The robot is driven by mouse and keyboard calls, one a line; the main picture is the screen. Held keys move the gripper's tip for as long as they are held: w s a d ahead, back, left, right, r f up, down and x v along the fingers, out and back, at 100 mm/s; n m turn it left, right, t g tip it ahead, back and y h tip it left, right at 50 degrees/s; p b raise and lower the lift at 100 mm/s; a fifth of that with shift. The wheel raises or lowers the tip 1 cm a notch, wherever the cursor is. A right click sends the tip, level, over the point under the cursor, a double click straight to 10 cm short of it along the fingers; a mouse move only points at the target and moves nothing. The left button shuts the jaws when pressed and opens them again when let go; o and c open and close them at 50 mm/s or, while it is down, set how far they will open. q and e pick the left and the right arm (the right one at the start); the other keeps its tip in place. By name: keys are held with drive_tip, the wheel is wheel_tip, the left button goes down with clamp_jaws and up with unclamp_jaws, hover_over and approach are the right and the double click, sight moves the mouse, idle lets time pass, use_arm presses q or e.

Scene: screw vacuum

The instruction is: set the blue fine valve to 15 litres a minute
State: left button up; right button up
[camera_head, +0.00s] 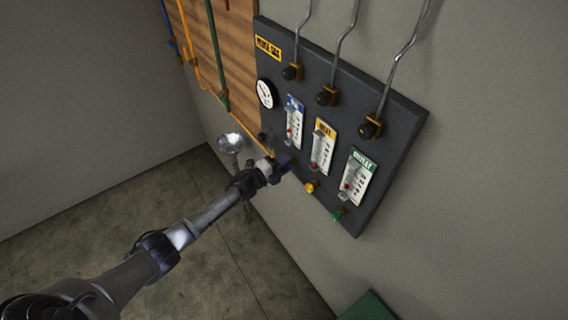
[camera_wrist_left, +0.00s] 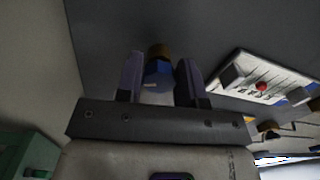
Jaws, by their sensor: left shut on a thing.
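The dark panel (camera_head: 395,140) on the wall carries three flow meters. The blue-labelled meter (camera_head: 294,122) is the leftmost; a red float shows low in its tube, and its scale is too small to read. My left gripper (camera_head: 284,164) is at the panel below this meter. In the left wrist view, the fingers of my left gripper (camera_wrist_left: 160,82) are on either side of the blue fine valve knob (camera_wrist_left: 158,74), shut on it. The knob has a pale mark and a brass collar behind it. The gripper hides most of the knob in the head view.
The yellow knob (camera_head: 310,187) and green knob (camera_head: 338,214) sit to the right, under the yellow-labelled meter (camera_head: 322,147) and green-labelled meter (camera_head: 357,177). A round gauge (camera_head: 265,93) is at upper left. Pipes rise from the panel. A green box (camera_head: 368,306) stands below.

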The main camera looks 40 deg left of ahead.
use_arm(q)
drive_tip(key=o, duration=0.9)
drive_tip(key=shift+s, duration=0.15)
drive_tip(key=shift+b+v, duration=0.8)
drive_tip(key=shift+v, duration=5.95)
drive_tip(key=shift+f, duration=0.1)
